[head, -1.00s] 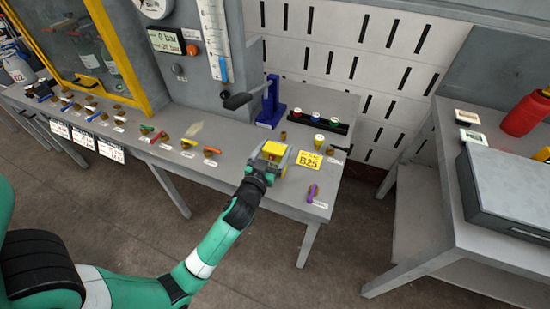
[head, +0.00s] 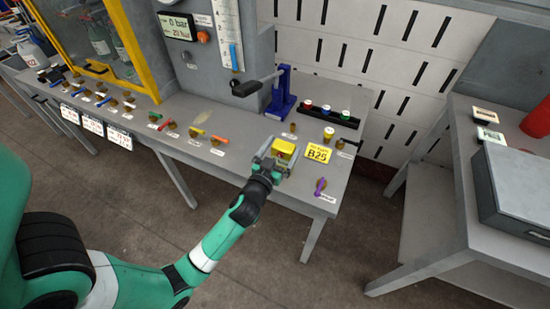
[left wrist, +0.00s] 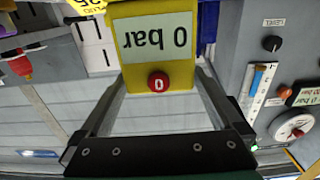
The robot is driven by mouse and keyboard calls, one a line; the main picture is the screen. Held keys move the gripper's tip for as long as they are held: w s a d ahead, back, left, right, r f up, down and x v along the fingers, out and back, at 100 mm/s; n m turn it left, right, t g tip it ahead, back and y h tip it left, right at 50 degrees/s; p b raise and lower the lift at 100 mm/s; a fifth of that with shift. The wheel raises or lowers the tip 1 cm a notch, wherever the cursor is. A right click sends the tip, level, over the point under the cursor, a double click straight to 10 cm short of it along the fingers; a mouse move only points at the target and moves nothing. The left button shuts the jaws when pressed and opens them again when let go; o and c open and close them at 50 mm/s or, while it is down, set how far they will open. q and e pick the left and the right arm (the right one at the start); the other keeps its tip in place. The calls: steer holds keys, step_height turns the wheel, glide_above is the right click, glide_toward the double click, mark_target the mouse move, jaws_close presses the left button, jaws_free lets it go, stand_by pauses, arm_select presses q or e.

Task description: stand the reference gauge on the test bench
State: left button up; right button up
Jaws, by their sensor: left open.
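The reference gauge (head: 285,150) is a yellow block with a display, near the front right part of the grey test bench (head: 235,126). In the left wrist view the gauge (left wrist: 155,62) appears upside down, its display reading 0 bar above a red button. It looks upright on the bench, but its base is hidden. My left gripper (head: 282,156) is open, with one finger on each side of the gauge. The fingers also show in the left wrist view (left wrist: 162,80). My right gripper is not in view.
A yellow B25 sign (head: 317,154) lies right of the gauge. Small valves line the front edge, including a purple one (head: 320,186). A side table (head: 440,203) stands right.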

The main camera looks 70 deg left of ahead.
arm_select(q)
steer(key=v, duration=1.1)
steer(key=shift+s+b, duration=0.15)
steer(key=shift+b, duration=0.15)
steer(key=shift+d, duration=0.1)
steer(key=w+d+r+t+h, duration=0.1)
steer(key=w+d+r+t, duration=0.2)
steer(key=r, duration=0.5)
steer(key=w+d+r+m+t+h, duration=0.1)
steer(key=w+d+r+t, duration=0.15)
steer(key=w+r, duration=0.4)
steer(key=w+d+r+t+h, duration=0.1)
steer(key=w+d+r+t, duration=0.15)
steer(key=r, duration=0.75)
steer(key=s+d+r+m+t+h, duration=0.1)
steer(key=d+r+m+t+h, duration=0.1)
steer(key=r, duration=0.5)
steer(key=s+d+r+m+t+h, duration=0.2)
steer(key=d+r+h, duration=0.3)
steer(key=r, duration=0.3)
steer(key=s+d+r+m+t+h, duration=0.1)
steer(key=d+r+m+t+h, duration=0.1)
steer(key=d+r+m+h, duration=0.2)
step_height(320, 180, up, 4)
steer(key=shift+s+d+f, duration=0.15)
steer(key=shift+s+d, duration=0.1)
steer(key=shift+d, duration=0.8)
